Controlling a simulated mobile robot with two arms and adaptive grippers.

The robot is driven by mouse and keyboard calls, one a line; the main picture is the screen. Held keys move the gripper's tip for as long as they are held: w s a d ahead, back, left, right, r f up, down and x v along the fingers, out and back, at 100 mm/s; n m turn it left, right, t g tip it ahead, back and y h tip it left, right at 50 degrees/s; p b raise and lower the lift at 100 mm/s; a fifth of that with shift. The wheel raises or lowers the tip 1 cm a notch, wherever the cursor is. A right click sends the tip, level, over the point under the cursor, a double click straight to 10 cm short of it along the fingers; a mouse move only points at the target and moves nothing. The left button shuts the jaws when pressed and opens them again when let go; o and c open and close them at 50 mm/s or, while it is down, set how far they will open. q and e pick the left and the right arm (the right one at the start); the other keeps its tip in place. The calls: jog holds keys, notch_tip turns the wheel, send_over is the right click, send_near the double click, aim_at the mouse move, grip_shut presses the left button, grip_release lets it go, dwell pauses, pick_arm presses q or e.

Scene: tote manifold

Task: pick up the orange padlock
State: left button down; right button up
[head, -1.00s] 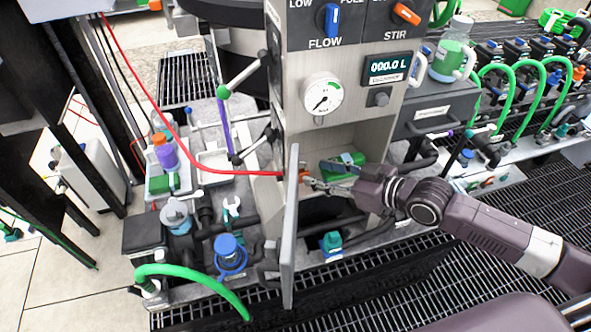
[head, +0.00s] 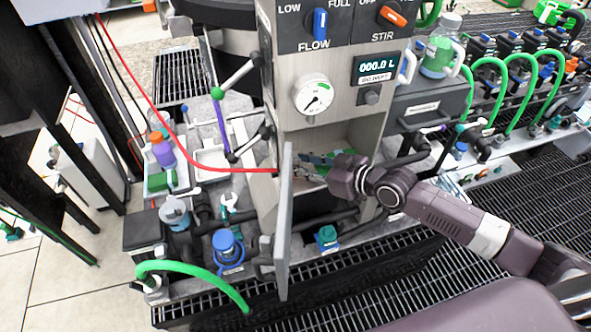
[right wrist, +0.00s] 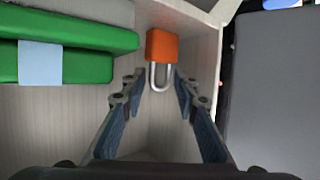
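The orange padlock (right wrist: 162,46) shows in the right wrist view, its silver shackle towards my gripper, against the pale corner of the open compartment. My right gripper (right wrist: 159,84) is open, one finger on each side of the shackle, with the orange body just beyond the fingertips. I cannot tell whether either finger touches it. In the head view my right gripper (head: 313,166) is inside the compartment behind the open door, and I cannot make out the padlock there. My left gripper is not in view.
A green case (right wrist: 80,66) with a pale blue band lies left of the padlock. The open compartment door (head: 284,225) stands just left of my right gripper. A red hose (head: 225,169) runs to the cabinet's left side. The control panel (head: 340,60) is above.

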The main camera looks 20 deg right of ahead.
grip_shut()
dwell(0.3)
jog(key=shift+s+r+b, duration=0.25)
jog(key=shift+r+b, duration=0.1)
jog(key=shift+b, duration=0.2)
notch_tip(320, 180, up, 6)
jog(key=b, duration=0.2)
jog(key=s+p, duration=0.2)
jog(key=s, duration=1.7)
jog(key=shift+s+d+r, duration=0.2)
jog(key=shift+s+d, duration=0.05)
jog(key=shift+d, duration=0.1)
